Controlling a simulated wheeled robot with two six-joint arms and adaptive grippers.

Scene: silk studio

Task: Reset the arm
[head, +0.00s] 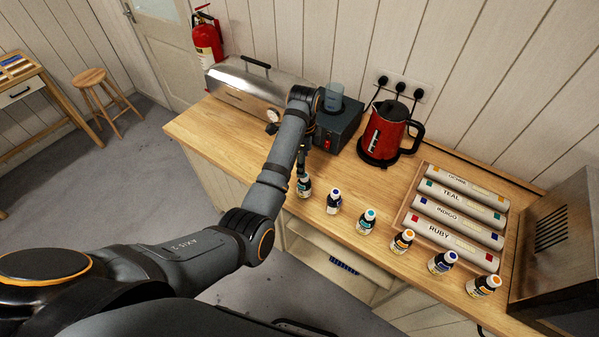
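My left arm comes in from the left and reaches over the wooden counter (215,122). Its gripper (302,170) points down, right at the top of the leftmost small dye bottle (304,188), at the counter's front edge. The fingers are small and dark here. I cannot tell whether they are open, shut or touching the bottle's cap. The bottle looks upright. My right gripper is not in view.
Several more capped bottles stand in a row to the right, including one with a teal cap (367,221). Behind are a steel lidded box (240,88), a dark device (345,125), a red kettle (383,135) and a tray of labelled rolls (450,213). A steel cabinet (560,260) stands right.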

